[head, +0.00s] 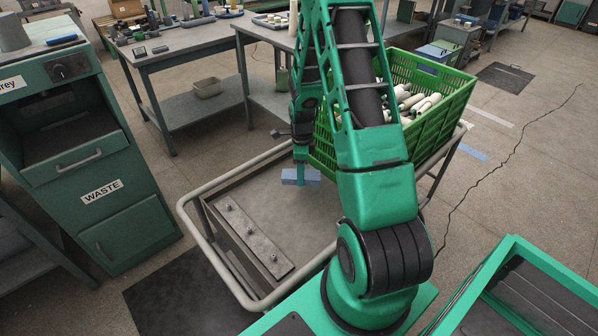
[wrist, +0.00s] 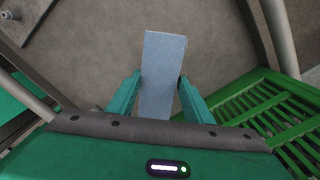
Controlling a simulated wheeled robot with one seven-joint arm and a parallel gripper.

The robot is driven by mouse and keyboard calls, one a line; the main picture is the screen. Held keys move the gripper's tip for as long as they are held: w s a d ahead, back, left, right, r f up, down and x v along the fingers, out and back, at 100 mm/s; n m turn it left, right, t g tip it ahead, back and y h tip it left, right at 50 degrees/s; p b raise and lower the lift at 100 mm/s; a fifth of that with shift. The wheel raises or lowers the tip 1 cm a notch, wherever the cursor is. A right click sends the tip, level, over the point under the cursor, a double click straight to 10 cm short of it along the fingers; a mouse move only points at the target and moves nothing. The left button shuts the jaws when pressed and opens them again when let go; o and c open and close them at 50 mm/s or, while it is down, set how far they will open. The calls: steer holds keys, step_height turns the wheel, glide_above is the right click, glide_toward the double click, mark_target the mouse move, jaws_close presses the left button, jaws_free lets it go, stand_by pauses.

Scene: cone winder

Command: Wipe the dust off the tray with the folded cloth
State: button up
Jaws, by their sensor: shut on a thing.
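The folded cloth (head: 290,177) is a flat light-blue pad. My gripper (head: 301,172) is shut on it, close above the grey tray surface of a cart (head: 300,222). In the wrist view the cloth (wrist: 163,70) stands out between the two green fingers of my gripper (wrist: 160,80), with the grey tray surface (wrist: 95,45) beyond it. I cannot tell whether the cloth touches the tray. Separate dust is not clear on the grey surface. My arm hides part of the tray on the right.
A green crate (head: 447,99) with pale cones stands at the tray's far right, close to my gripper. A grey bar with pegs (head: 250,240) lies along the left side. A pale tube rail (head: 212,258) rings the cart. The waste cabinet (head: 105,195) is at left.

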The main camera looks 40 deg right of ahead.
glide_above(299, 194)
steer(key=shift+d+f, duration=0.25)
steer(key=shift+f, duration=1.3)
steer(key=shift+d+f, duration=0.2)
steer(key=shift+f, duration=1.3)
steer(key=shift+a+f, duration=0.1)
steer(key=shift+f, duration=0.4)
steer(key=shift+c, duration=0.3)
steer(key=shift+a+r, duration=0.1)
steer(key=shift+a, duration=0.6)
steer(key=shift+c, duration=0.5)
steer(key=a, duration=0.3)
steer(key=shift+a, duration=0.2)
steer(key=shift+s+a, duration=0.1)
steer(key=shift+a, duration=0.3)
steer(key=shift+s+a, duration=0.1)
steer(key=shift+a, duration=0.65)
steer(key=shift+d, duration=2.1)
steer(key=shift+d+f, duration=0.2)
steer(key=shift+d, duration=0.2)
steer(key=shift+w+d+r, duration=0.15)
steer(key=shift+w+d, duration=0.05)
steer(key=shift+d, duration=0.5)
steer(key=shift+d+r, duration=0.1)
steer(key=shift+d, duration=0.5)
steer(key=shift+a+r, duration=0.15)
steer(key=shift+r, duration=3.7)
